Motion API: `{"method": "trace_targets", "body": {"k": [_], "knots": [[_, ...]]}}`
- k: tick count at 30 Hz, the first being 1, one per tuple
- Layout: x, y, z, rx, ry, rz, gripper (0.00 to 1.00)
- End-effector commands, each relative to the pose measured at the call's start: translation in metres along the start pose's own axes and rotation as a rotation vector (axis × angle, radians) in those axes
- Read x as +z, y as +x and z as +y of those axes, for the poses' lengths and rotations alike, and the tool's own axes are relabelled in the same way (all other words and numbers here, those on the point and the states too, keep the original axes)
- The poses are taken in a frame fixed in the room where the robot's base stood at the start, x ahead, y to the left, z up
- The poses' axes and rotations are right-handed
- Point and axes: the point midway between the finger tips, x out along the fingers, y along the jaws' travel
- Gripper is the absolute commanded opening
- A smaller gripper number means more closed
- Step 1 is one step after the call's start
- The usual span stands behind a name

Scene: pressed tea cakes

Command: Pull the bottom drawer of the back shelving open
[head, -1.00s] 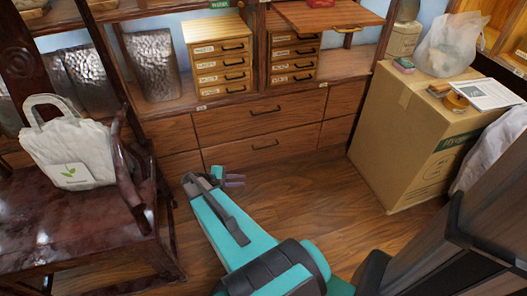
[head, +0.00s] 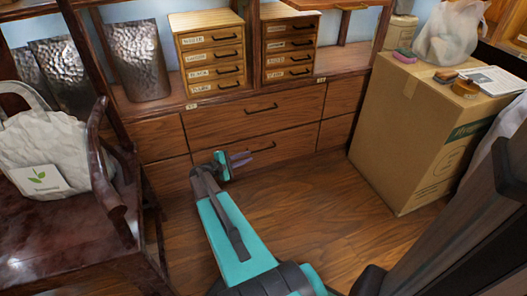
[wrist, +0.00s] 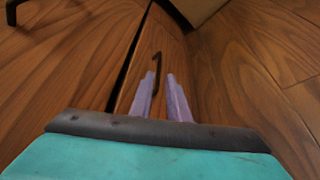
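The bottom drawer (head: 298,142) is a wide brown wooden front low in the back shelving, just above the floor. It looks shut, flush with its neighbours. Its dark bar handle (head: 264,148) shows just beyond my gripper (head: 239,159). In the wrist view the handle (wrist: 157,64) lies ahead of my gripper (wrist: 161,75), close to the fingertips. The two purple fingers are apart with an empty gap between them. The handle lines up roughly with this gap. I cannot tell whether a fingertip touches the handle.
Above is another wide drawer (head: 225,119) with its own handle. A dark wooden chair (head: 80,235) with a white bag (head: 45,140) stands at left. A large cardboard box (head: 400,130) stands at right. The wooden floor (head: 310,210) between them is clear.

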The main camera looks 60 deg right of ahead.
Motion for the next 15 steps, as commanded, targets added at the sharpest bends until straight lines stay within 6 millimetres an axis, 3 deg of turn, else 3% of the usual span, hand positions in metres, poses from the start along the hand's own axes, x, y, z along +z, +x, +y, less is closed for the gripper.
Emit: {"method": "trace_targets", "body": {"k": [9,15], "knots": [[-0.005,-0.0092,0.0012,0.006,-0.003,0.011,0.16],[-0.0066,-0.0023,0.0005,0.007,-0.003,0.012,0.16]]}}
